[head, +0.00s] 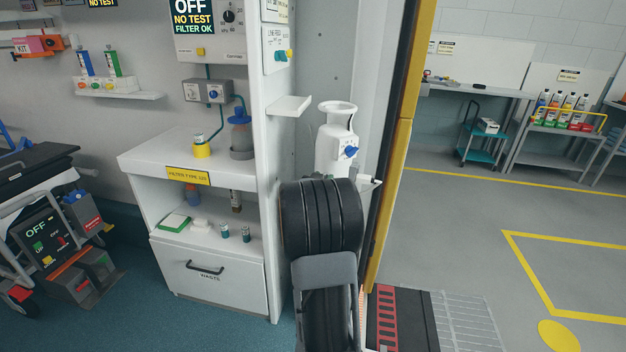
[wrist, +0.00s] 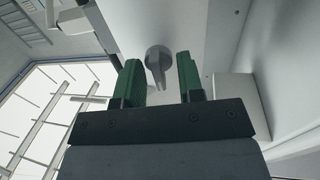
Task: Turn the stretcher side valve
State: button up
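In the wrist view a grey valve knob (wrist: 157,62) with a short pointed handle stands out from a pale panel (wrist: 190,22). My gripper (wrist: 158,60) has two green fingers, spread apart. The knob shows between the fingertips with a gap on each side; I cannot tell how far it reaches between them. A white cylinder (head: 334,136) with a blue knob (head: 350,152) stands upright just beyond my arm. I cannot tell whether it bears the task's valve. Part of a stretcher (head: 40,160) shows at the left edge.
A white cabinet (head: 140,160) with a shelf and a waste drawer stands left of my arm. A yellow door post (head: 393,150) rises close on its right. Beyond it is open grey floor (head: 460,220) with a bench and carts behind.

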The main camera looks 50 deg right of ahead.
jog(key=shift+c, duration=0.5)
jog(key=c, duration=0.4)
jog(key=n+p, duration=0.4)
jog(key=shift+c, duration=0.2)
jog(key=o, duration=0.5)
jog(key=shift+a, duration=0.1)
jog(key=shift+o, duration=0.2)
jog(key=p+v, duration=0.1)
jog(key=v, duration=1.3)
jog(key=shift+w, duration=0.15)
